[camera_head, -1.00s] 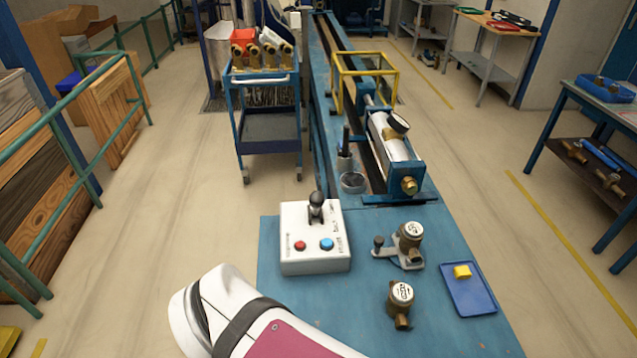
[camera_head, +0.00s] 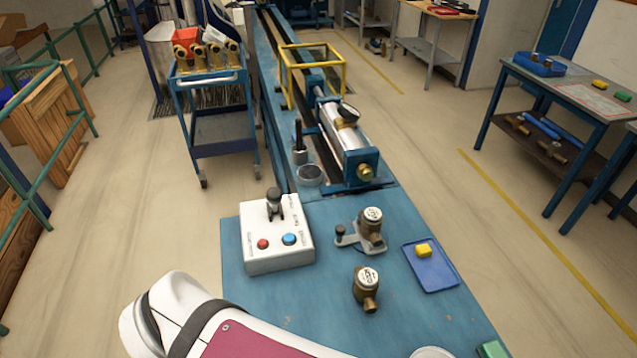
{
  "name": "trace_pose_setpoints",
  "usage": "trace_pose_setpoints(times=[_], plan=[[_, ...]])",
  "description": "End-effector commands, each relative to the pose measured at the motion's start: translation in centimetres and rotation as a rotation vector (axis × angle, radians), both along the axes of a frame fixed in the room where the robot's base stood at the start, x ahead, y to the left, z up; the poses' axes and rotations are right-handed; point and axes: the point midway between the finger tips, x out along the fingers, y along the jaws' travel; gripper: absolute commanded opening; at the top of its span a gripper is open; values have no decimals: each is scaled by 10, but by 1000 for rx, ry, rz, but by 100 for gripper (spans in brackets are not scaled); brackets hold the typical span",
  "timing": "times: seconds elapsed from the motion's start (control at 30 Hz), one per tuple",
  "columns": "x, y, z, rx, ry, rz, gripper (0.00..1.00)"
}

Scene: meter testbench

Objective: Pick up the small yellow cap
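A small yellow cap (camera_head: 423,250) lies on a flat blue tray (camera_head: 432,277) at the right side of the blue bench top. My gripper is out of the frame. Only a white and dark red part of my arm shows at the bottom, left of the tray and well apart from the cap. Nothing covers the cap.
Two brass meters (camera_head: 366,287) (camera_head: 371,229) stand left of the tray, the farther one by a small clamp. A white control box (camera_head: 277,241) with a lever stands farther left. A green object (camera_head: 492,349) and a pale round thing (camera_head: 431,352) show at the bottom edge.

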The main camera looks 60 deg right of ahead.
Motion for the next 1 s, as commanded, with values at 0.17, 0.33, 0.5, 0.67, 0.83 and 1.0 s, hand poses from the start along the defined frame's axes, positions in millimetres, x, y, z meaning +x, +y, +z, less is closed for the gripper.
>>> trace_pose_setpoints(times=[0.17,0.33,0.5,0.67,0.83,1.0], plan=[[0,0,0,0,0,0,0],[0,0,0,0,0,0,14],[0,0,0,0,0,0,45],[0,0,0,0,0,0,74],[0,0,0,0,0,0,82],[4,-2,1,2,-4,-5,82]])
